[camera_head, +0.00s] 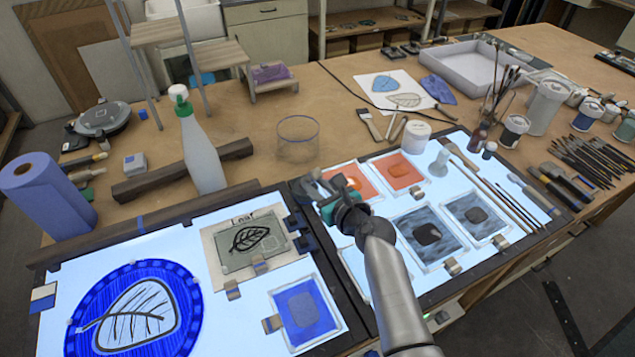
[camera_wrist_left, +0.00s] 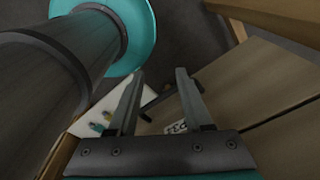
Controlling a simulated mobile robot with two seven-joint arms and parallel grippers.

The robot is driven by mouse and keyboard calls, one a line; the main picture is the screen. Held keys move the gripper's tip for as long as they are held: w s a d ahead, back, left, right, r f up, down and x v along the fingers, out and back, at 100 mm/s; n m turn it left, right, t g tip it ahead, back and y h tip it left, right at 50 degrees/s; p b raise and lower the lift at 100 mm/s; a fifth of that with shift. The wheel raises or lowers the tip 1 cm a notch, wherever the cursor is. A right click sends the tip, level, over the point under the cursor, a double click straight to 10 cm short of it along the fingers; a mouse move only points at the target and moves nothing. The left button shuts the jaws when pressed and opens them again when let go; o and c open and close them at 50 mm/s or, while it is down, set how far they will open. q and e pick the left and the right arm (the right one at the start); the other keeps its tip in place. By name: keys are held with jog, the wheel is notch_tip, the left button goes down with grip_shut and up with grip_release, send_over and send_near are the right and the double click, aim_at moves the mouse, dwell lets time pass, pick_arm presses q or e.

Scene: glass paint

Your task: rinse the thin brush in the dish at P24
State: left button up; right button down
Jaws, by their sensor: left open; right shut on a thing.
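A clear round glass dish (camera_head: 298,140) stands on the wooden table behind the light panels; no P24 label is readable. My right gripper (camera_head: 334,192) is over the back left of the right light panel, in front of the dish and apart from it in the picture. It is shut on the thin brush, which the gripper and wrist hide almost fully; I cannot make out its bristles. My left gripper (camera_wrist_left: 157,88) is open and empty in the left wrist view, and does not show in the head view.
A green-white bottle (camera_head: 202,150) and a dark wooden bar (camera_head: 165,183) stand left of the dish. Glass panes (camera_head: 403,170) cover the right light panel (camera_head: 455,205).

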jog(key=shift+w+d, duration=0.15)
jog(key=shift+d, duration=0.15)
